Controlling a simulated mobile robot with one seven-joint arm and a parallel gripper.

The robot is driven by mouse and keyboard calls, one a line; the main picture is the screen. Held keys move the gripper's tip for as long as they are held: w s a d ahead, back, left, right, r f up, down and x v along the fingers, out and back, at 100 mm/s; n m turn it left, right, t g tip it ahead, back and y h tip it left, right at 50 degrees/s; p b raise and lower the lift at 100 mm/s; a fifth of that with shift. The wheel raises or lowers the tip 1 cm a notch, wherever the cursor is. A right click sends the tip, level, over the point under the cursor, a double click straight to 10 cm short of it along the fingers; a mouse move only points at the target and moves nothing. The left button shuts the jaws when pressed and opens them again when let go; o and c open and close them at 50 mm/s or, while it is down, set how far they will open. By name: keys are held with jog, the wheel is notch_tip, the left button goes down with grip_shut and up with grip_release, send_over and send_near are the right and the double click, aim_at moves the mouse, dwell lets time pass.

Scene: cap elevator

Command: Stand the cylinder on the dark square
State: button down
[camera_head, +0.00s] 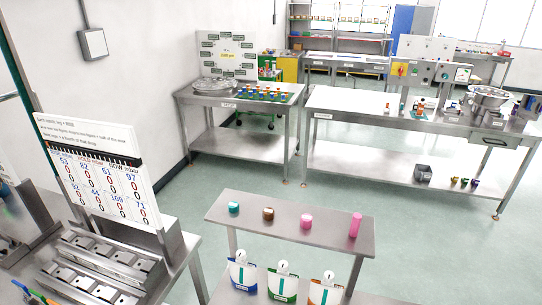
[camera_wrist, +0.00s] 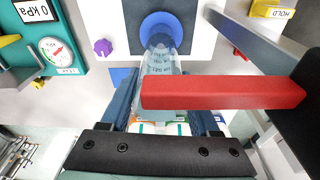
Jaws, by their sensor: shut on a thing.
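In the wrist view, a clear, pale cylinder (camera_wrist: 160,65) stands between the two blue fingers of my gripper (camera_wrist: 160,84), which is shut on it. The far end of the cylinder overlaps a round blue disc (camera_wrist: 153,20) on the dark square (camera_wrist: 184,18), which has a white surround. Whether the cylinder touches the disc or the square cannot be told. A red bar (camera_wrist: 225,93) crosses in front of the cylinder's near part and the right finger, hiding some of both. I cannot pick out the gripper in the head view.
A teal gauge panel (camera_wrist: 70,68) and a purple knob (camera_wrist: 103,47) lie left; a yellow HOLD block (camera_wrist: 272,9) and a grey rail (camera_wrist: 250,38) lie right.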

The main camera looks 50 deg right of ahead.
jog(key=shift+f+b, duration=0.35)
jog(key=shift+f, duration=0.25)
jog(key=shift+c, duration=0.2)
grip_release()
notch_tip(320, 180, up, 13)
jog(key=a+b, duration=0.2)
jog(key=shift+s, duration=0.3)
dwell(0.5)
